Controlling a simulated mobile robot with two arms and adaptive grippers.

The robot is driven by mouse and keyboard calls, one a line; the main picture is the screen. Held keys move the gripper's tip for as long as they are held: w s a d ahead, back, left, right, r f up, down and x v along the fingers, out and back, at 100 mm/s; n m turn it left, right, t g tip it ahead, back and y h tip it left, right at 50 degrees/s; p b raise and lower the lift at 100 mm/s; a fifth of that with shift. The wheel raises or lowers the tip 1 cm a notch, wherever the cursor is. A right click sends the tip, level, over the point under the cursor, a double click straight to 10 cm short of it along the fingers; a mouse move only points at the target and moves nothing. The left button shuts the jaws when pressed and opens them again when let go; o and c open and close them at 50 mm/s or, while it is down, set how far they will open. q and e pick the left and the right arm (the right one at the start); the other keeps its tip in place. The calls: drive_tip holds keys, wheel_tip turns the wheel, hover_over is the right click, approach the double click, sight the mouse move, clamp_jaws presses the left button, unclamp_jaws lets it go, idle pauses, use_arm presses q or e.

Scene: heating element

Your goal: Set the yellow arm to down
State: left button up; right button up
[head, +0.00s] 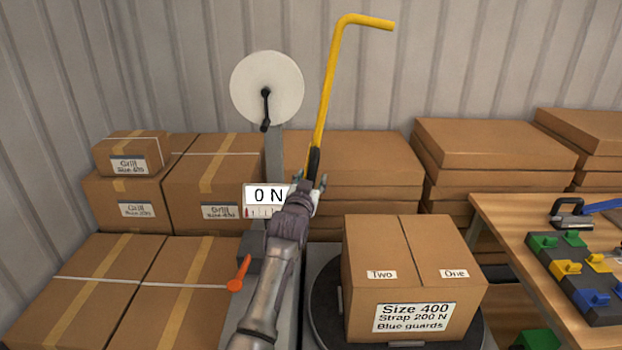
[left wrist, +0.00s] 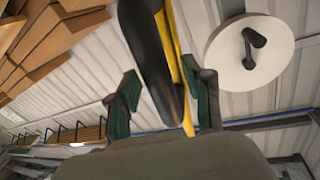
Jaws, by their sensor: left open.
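The yellow arm (head: 324,95) stands upright, leaning slightly right, with its bent top end pointing right. Its lower part has a black grip (head: 314,162). My left gripper (head: 308,184) is at the black grip, near the bottom of the arm. In the left wrist view, the black grip (left wrist: 150,55) and a strip of the yellow arm (left wrist: 176,50) run between the two open fingers of my left gripper (left wrist: 160,100). I cannot tell whether a finger touches it. My right gripper is in neither view.
A white reel (head: 267,88) with a black crank stands left of the yellow arm. A "0 N" display (head: 265,195) and an orange lever (head: 239,273) sit below. A labelled box (head: 415,280) stands on a dark turntable (head: 322,300). A wooden table (head: 510,220) is at right.

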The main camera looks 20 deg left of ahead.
use_arm(q)
drive_tip(key=shift+c, duration=0.5)
clamp_jaws()
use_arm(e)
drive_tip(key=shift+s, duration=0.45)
use_arm(q)
drive_tip(key=shift+d, duration=0.1)
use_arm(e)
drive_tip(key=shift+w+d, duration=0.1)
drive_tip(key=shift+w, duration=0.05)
